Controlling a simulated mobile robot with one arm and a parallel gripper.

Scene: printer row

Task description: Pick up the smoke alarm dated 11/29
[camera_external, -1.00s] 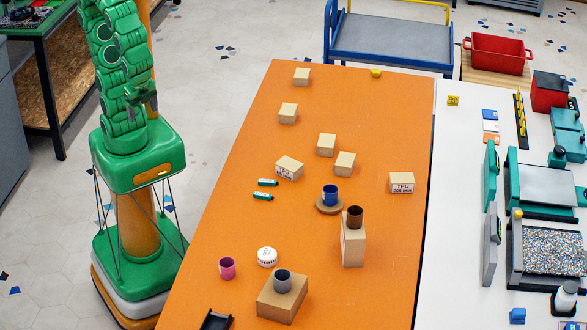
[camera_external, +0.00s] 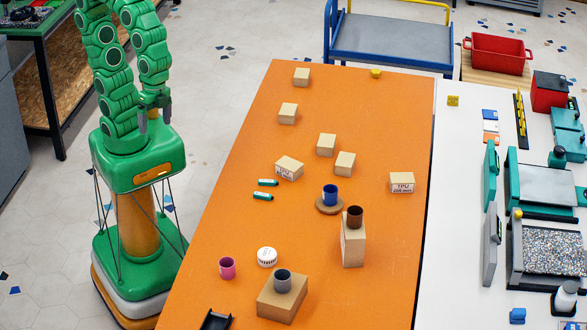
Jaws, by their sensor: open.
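My gripper (camera_external: 154,122) is open and empty. It hangs beside my column, left of the table's edge and well away from the disc. No other disc like it shows.
Next to the disc are a pink cup (camera_external: 227,268) and a grey cup (camera_external: 283,281) on a box (camera_external: 282,301). A tall box (camera_external: 353,246) bears a brown cup (camera_external: 355,217). The table's left strip is clear.

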